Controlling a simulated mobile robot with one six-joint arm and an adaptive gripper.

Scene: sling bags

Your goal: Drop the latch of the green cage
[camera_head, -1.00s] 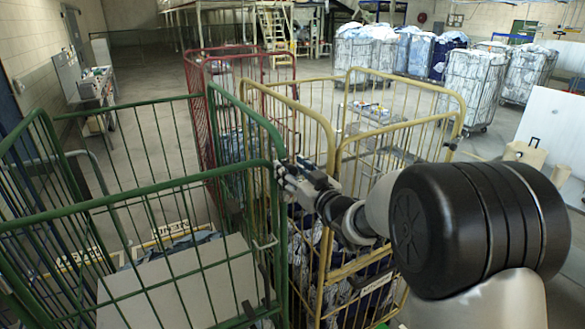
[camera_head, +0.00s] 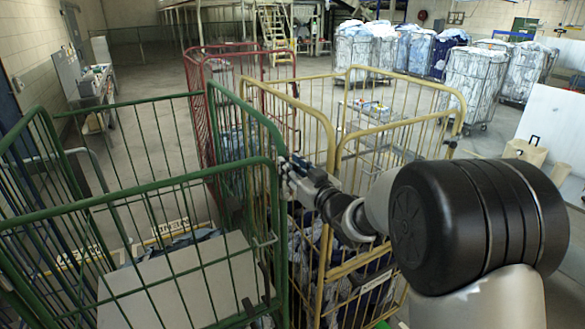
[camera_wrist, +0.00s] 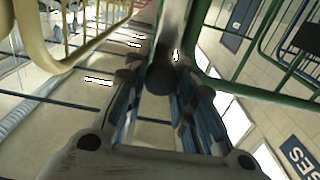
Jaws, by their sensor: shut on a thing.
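The green cage (camera_head: 222,178) fills the left of the head view, with a pale board inside it. My gripper (camera_head: 286,168) is at the cage's top right corner, beside the green post. In the wrist view, the two fingers of my gripper (camera_wrist: 158,100) are close around a grey bar with a dark round end, which appears to be the latch (camera_wrist: 161,78). The green frame (camera_wrist: 205,75) runs just right of it. The head view hides the latch behind my fingers, so its exact angle cannot be told.
A yellow cage (camera_head: 325,137) holding dark bags stands close on the right, just beside my gripper. A red cage (camera_head: 203,100) stands behind. Filled laundry carts (camera_head: 470,82) are at the back right. Open floor (camera_head: 145,140) lies behind the green cage.

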